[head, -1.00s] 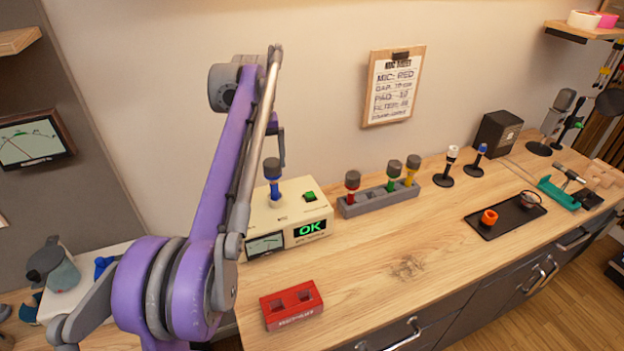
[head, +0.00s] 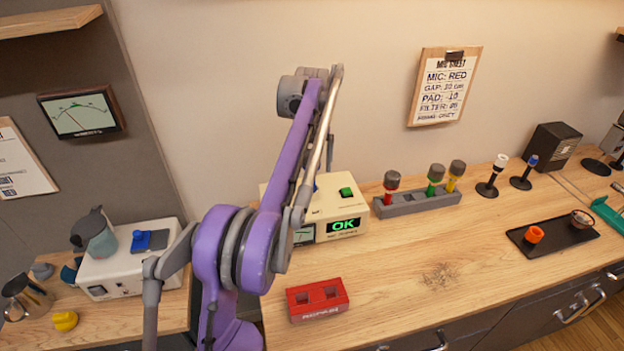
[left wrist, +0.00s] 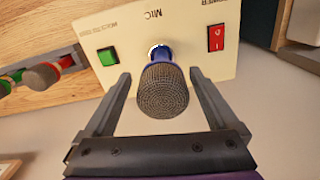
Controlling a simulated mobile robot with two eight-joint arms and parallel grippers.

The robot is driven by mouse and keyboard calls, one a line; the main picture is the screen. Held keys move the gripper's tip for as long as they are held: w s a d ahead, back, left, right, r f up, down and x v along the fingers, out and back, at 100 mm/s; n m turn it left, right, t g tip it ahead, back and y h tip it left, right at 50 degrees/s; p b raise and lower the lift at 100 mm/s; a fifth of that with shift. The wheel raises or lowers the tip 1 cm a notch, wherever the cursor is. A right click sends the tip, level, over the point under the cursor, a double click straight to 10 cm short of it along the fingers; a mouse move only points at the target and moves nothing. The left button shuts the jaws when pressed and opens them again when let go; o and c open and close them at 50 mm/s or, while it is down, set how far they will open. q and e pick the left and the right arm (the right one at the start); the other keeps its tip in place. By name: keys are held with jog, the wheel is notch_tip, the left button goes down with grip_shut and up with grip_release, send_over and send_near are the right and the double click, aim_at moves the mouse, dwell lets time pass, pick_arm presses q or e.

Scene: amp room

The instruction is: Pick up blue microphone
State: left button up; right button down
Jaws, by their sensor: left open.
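The blue microphone (left wrist: 163,88), with a dark mesh head and a blue body, stands in the socket marked MIC on the cream tester box (head: 334,208). In the head view it is almost wholly hidden behind my purple left arm. In the left wrist view my left gripper (left wrist: 160,74) is open, with one finger on each side of the microphone. The mesh head lies between the fingers with gaps on both sides, so the gripper is not closed on it. My right gripper is not in view.
A grey rack (head: 418,203) holding red, green and yellow microphones stands right of the tester. A red two-hole block (head: 318,300) lies in front. A black tray (head: 553,239) sits further right. The wooden bench between them is mostly clear.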

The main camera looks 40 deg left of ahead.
aim_at(311, 174)
pick_arm(q)
jog(key=shift+s+f, duration=0.15)
jog(key=shift+f, duration=0.65)
jog(key=shift+s+f, duration=0.15)
jog(key=shift+f, duration=0.6)
jog(key=shift+w, duration=0.1)
jog(key=shift+c, duration=0.3)
grip_shut()
